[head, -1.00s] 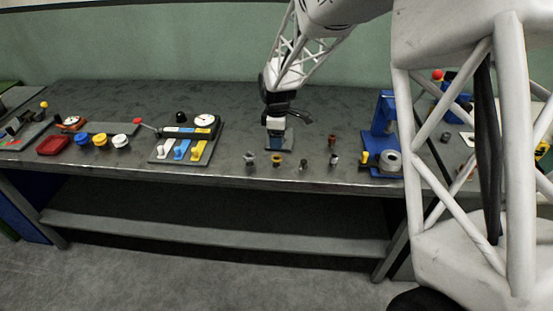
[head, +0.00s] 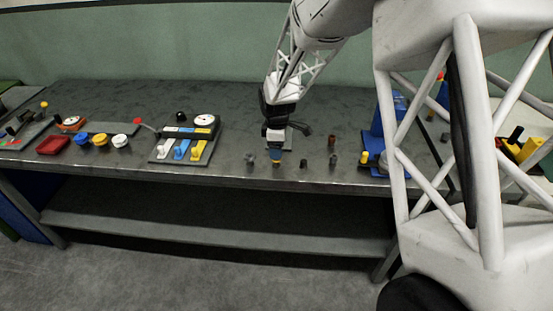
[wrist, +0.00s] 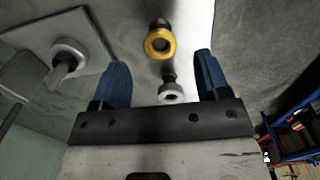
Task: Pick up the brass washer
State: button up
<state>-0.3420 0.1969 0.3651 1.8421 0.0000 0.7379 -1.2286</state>
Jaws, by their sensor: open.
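The brass washer (wrist: 160,43) is a yellow ring around a dark centre. In the wrist view it lies at the top centre, between and a little beyond the two blue fingertips. In the head view the washer (head: 276,162) shows as a small yellow spot near the bench's front edge, partly hidden by my gripper (head: 275,154), which is just above it. In the wrist view my gripper (wrist: 162,66) is open with nothing held. I cannot tell the exact height gap.
A grey ring piece (wrist: 171,93) lies close to the washer, between the fingers. A plate with a pin and ring (wrist: 68,55) is at left. Small pieces stand nearby on the bench (head: 230,170), including a brown one (head: 332,141). A blue fixture (head: 385,130) stands to the right.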

jog(key=shift+f, duration=1.7)
jog(key=shift+f, duration=0.2)
jog(key=c, duration=1)
jog(key=shift+r, duration=0.15)
jog(key=shift+r, duration=0.5)
jog(key=r, duration=0.2)
jog(key=shift+s+r, duration=0.2)
jog(key=shift+r, duration=0.2)
jog(key=s+d, duration=0.1)
jog(key=s, duration=0.4)
jog(key=s+d+r, duration=0.1)
jog(key=s+d, duration=0.1)
jog(key=s, duration=0.2)
jog(key=s+d, duration=0.2)
jog(key=s, duration=0.3)
jog(key=shift+s+r, duration=0.2)
jog(key=shift+s, duration=0.15)
jog(key=shift+d, duration=0.1)
